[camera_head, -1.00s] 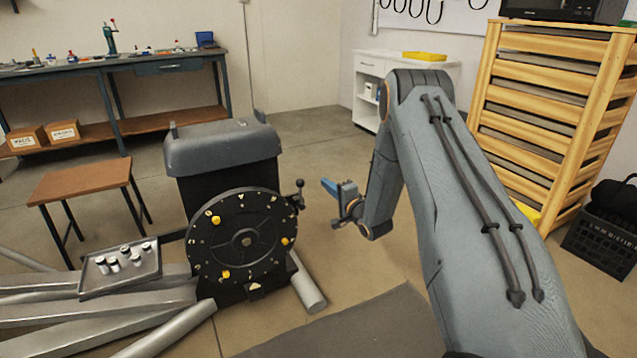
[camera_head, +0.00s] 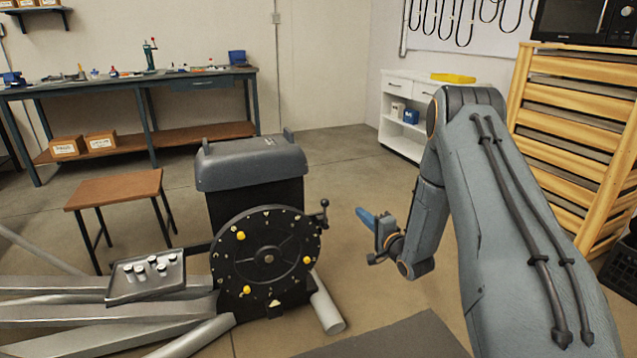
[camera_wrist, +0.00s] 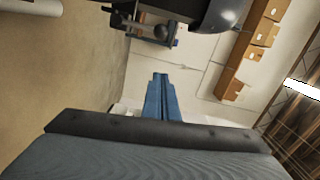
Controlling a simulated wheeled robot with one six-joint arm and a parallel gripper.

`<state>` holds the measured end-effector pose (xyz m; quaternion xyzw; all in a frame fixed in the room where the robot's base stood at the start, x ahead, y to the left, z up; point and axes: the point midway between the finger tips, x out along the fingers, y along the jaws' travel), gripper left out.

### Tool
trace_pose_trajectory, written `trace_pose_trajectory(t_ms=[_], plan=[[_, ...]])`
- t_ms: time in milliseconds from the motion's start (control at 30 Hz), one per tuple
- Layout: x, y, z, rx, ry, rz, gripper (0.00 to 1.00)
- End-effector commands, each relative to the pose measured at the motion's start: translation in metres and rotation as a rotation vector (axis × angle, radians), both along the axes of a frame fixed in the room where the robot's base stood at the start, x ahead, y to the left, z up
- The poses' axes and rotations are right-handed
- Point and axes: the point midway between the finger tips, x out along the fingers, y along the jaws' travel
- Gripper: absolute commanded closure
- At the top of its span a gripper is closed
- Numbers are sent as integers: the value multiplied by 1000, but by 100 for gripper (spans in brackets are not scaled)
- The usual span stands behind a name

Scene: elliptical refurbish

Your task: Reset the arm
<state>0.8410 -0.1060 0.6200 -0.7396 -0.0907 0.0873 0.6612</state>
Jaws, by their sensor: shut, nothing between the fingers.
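My gripper (camera_head: 366,216) is at the end of my grey arm, right of the machine with the round dial (camera_head: 266,257). Its blue fingers point left and are shut with nothing between them. In the wrist view the blue fingers (camera_wrist: 160,82) lie together at the middle of the picture. The arm is bent, with its upper part reaching forward from the lower right and its forearm hanging down. The gripper is clear of the machine in the head view.
A metal tray (camera_head: 146,281) with several small cylinders sits left of the dial. Metal bars (camera_head: 60,310) lie on the floor. A brown stool (camera_head: 115,188), a workbench (camera_head: 110,88), a white cabinet (camera_head: 404,136) and a wooden rack (camera_head: 570,130) stand around. Floor right of the machine is open.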

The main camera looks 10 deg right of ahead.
Motion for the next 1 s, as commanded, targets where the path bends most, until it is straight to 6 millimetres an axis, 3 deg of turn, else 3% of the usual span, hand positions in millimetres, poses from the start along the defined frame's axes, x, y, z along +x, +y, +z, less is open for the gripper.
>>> trace_pose_trajectory(t_ms=[267,467,667,767,1000], plan=[[11,28,34,-244,120,-14,100],[-5,58,66,-523,286,6,100],[-52,89,95,-767,454,83,100],[-86,105,108,-877,536,147,100],[-190,141,135,-1093,717,367,100]])
